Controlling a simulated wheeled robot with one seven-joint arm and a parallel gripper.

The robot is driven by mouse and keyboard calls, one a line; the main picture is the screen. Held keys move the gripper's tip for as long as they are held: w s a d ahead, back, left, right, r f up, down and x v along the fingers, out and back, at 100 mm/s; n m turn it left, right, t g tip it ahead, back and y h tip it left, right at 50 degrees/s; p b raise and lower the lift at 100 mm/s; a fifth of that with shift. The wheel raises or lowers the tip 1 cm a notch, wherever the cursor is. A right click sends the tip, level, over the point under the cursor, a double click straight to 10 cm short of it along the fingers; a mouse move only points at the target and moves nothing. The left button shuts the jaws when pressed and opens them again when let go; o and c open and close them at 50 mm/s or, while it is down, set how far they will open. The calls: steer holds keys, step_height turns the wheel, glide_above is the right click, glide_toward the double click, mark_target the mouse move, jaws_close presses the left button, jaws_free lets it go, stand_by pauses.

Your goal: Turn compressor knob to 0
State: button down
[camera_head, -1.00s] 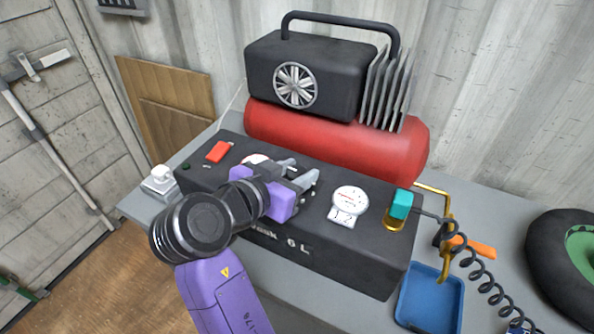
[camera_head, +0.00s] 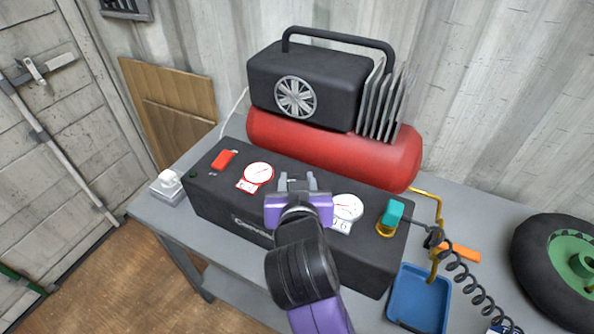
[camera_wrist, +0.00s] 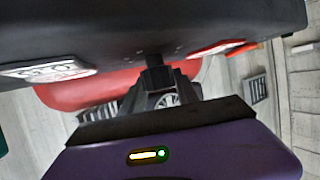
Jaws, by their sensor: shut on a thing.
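The compressor (camera_head: 340,150) has a red tank, with a black motor block above it and a black control panel (camera_head: 215,195) in front. My gripper (camera_head: 298,182) is at the panel top between the left gauge (camera_head: 258,173) and the right gauge (camera_head: 347,208). Its grey fingers point away from the camera. In the wrist view, the fingers are shut on a small dark knob (camera_wrist: 155,62) at the panel. My gripper mostly hides the knob in the head view, and its setting cannot be read.
A red switch (camera_head: 223,159) is at the panel's left end. A teal knob (camera_head: 393,212) with a coiled black hose is at the right end. A blue tray (camera_head: 418,300), an orange item (camera_head: 460,253) and a wheel (camera_head: 560,268) lie to the right.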

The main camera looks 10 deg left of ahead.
steer(key=shift+r+n+g+y+p, duration=0.1)
steer(key=shift+n+g+y+p, duration=0.5)
steer(key=shift+n+y+p, duration=1.1)
steer(key=shift+y, duration=0.4)
steer(key=c, duration=0.9)
jaws_free()
steer(key=shift+s, duration=0.1)
steer(key=v, duration=0.6)
steer(key=shift+s+d+b, duration=0.15)
steer(key=shift+s+b, duration=0.1)
steer(key=shift+b, duration=0.1)
steer(key=shift+s+d+r, duration=0.2)
steer(key=shift+s+r, duration=0.1)
steer(key=shift+s, duration=0.15)
